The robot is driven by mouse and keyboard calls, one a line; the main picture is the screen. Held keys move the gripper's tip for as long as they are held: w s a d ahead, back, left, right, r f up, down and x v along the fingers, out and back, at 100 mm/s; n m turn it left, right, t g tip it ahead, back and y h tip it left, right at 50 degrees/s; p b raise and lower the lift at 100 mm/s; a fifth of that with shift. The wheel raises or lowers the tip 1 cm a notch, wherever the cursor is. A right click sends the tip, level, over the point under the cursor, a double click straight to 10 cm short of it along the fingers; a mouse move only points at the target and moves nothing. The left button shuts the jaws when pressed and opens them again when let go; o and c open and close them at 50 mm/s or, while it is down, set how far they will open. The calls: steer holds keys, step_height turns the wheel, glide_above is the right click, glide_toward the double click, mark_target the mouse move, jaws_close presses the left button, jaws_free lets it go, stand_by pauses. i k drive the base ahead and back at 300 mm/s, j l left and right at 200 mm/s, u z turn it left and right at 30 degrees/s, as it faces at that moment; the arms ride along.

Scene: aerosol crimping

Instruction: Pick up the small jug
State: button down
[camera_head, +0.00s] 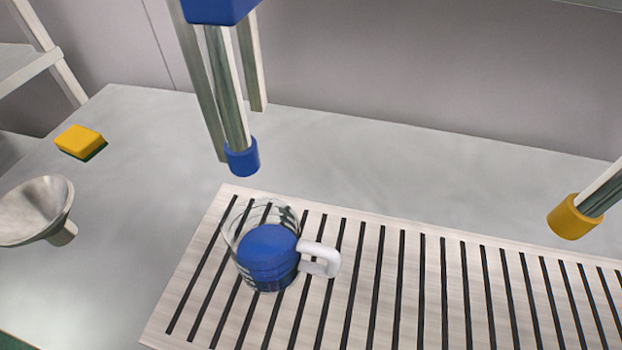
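The small jug (262,271) is clear, with blue contents and a white handle (320,260) on its right side. It stands upright on the slatted grate (391,248), near the grate's left end. My gripper is not in view. Nothing is seen touching the jug.
A blue-tipped nozzle (242,158) hangs above and behind the jug, with metal posts beside it. A yellow-tipped nozzle (574,217) hangs at the right. A metal funnel (38,211) and a yellow sponge (80,141) lie at the left. The grate right of the jug is clear.

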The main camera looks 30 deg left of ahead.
mark_target(262, 235)
steer(key=k+j, duration=0.25)
steer(key=k, duration=0.15)
steer(key=k+j, duration=0.2)
steer(key=k, duration=0.2)
steer(key=k+j+z, duration=0.1)
steer(key=k+j, duration=0.15)
steer(key=k, duration=0.15)
